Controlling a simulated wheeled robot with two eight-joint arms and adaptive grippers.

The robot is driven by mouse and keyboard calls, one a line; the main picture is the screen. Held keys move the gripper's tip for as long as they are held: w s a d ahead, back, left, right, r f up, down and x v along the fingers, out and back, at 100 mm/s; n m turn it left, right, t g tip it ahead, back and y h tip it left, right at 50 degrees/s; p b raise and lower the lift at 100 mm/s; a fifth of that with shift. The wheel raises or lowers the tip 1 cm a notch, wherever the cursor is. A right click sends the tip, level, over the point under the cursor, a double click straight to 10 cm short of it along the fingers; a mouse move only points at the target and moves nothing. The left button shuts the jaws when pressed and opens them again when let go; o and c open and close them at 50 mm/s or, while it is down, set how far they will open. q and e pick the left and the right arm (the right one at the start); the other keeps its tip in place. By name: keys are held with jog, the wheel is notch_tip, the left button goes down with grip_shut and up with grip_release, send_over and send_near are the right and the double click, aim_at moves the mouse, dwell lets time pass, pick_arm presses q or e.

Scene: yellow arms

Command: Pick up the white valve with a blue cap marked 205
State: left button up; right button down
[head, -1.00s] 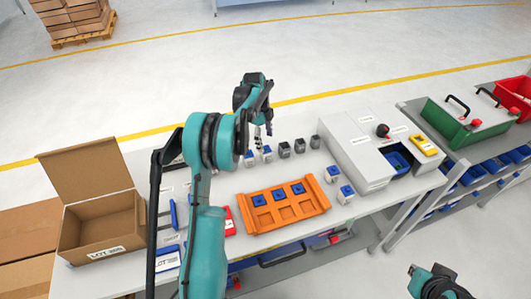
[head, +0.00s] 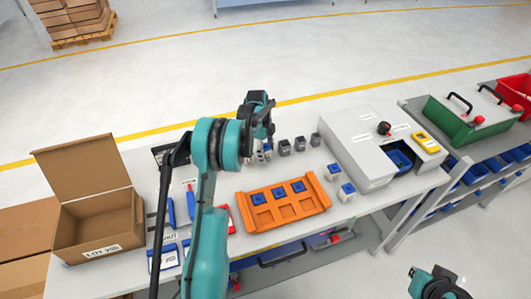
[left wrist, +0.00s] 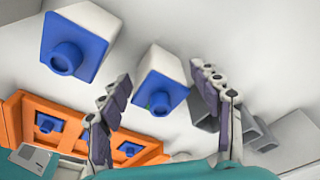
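My left gripper (head: 265,148) is low over the back row of valves in the head view. In the left wrist view its two fingers (left wrist: 160,82) are apart, with a white valve with a blue cap (left wrist: 172,68) lying in the gap between them. The fingers do not visibly grip it. A second white, blue-capped valve (left wrist: 85,35) is to its left. Two more white, blue-capped valves (head: 333,172) (head: 346,192) stand right of the orange fixture. No number 205 is readable on any cap. My right gripper (head: 438,286) is at the bottom right, its fingers unclear.
Grey valves (head: 299,144) stand right of the left gripper. A grey machine (head: 368,150) is at the right and an open cardboard box (head: 98,228) at the left. Blue-handled tools lie beside the box.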

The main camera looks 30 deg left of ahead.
pick_arm(q)
jog(key=c, duration=0.8)
